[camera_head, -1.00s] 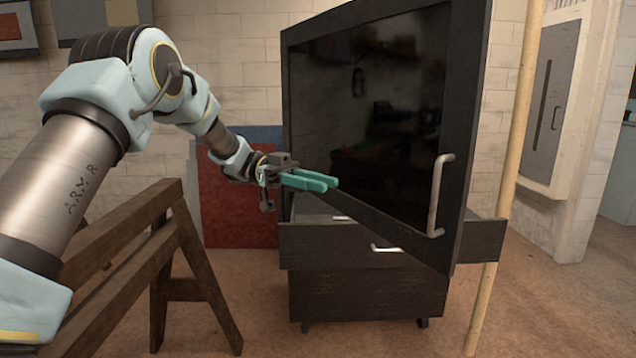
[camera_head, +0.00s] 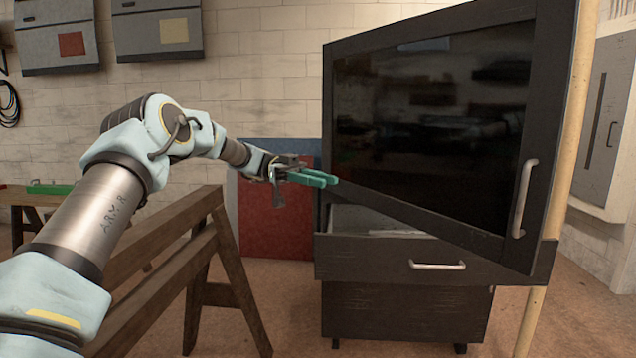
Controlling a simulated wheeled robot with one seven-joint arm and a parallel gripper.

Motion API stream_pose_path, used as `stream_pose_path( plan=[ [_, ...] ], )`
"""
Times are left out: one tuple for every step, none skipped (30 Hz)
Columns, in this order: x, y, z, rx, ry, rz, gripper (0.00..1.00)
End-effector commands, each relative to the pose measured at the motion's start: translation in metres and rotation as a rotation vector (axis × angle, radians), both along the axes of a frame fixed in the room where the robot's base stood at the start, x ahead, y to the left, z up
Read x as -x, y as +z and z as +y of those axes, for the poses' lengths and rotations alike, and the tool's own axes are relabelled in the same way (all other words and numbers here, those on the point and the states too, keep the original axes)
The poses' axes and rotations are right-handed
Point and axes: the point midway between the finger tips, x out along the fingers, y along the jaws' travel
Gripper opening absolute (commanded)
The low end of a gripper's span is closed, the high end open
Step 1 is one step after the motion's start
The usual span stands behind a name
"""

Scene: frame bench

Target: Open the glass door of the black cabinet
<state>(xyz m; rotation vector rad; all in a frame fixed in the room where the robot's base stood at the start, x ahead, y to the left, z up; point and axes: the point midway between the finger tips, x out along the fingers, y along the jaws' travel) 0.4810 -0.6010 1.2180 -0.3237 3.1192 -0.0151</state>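The black cabinet (camera_head: 405,312) stands right of centre. Its black-framed glass door (camera_head: 430,130) stands out at an angle from the body, its handle edge nearest me. The door's pale upright handle (camera_head: 525,198) is at the right edge. Below, a drawer (camera_head: 375,260) with a pale bar handle (camera_head: 437,265) is pulled partly out, its light inside showing. My gripper (camera_head: 328,180) has teal fingers pointing right, near the door's lower left corner in the picture and well away from the handle. It holds nothing visible. The gap between its fingers is unclear.
A brown wooden trestle (camera_head: 205,250) stands below my arm, left of the cabinet. A pale pole (camera_head: 535,310) rises beside the door's handle edge. A red and blue panel (camera_head: 275,215) leans at the wall. A grey wall cabinet (camera_head: 610,125) is at the far right.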

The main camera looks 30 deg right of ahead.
Motion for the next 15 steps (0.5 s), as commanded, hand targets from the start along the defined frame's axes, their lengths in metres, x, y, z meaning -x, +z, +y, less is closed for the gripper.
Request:
stream_pose_path(
  plan=[
    [-0.0033,0.0001,0.0008,0.002,0.002,0.000,0.29],
    [-0.0043,0.0003,0.0010,0.002,0.002,0.001,0.29],
    [-0.0053,0.0003,0.0013,0.002,0.002,0.001,0.29],
    [-0.0060,0.0003,0.0015,0.002,0.003,0.001,0.29],
    [-0.0064,0.0004,0.0016,0.001,0.003,0.000,0.29],
    [-0.0066,0.0004,0.0016,0.001,0.003,0.000,0.29],
    [-0.0066,0.0004,0.0016,0.001,0.003,0.000,0.29],
    [-0.0066,0.0004,0.0016,0.001,0.003,0.000,0.29],
    [-0.0065,0.0004,0.0016,0.001,0.002,0.000,0.29],
    [-0.0064,0.0004,0.0016,0.001,0.002,0.000,0.29],
    [-0.0064,0.0004,0.0016,0.001,0.002,0.000,0.29],
    [-0.0063,0.0005,0.0015,0.001,0.002,0.000,0.27],
    [-0.0063,0.0007,0.0013,0.002,0.004,0.000,0.23],
    [-0.0064,0.0013,0.0006,0.004,0.010,0.000,0.20],
    [-0.0066,0.0031,-0.0012,0.011,0.028,0.001,0.15]
  ],
)
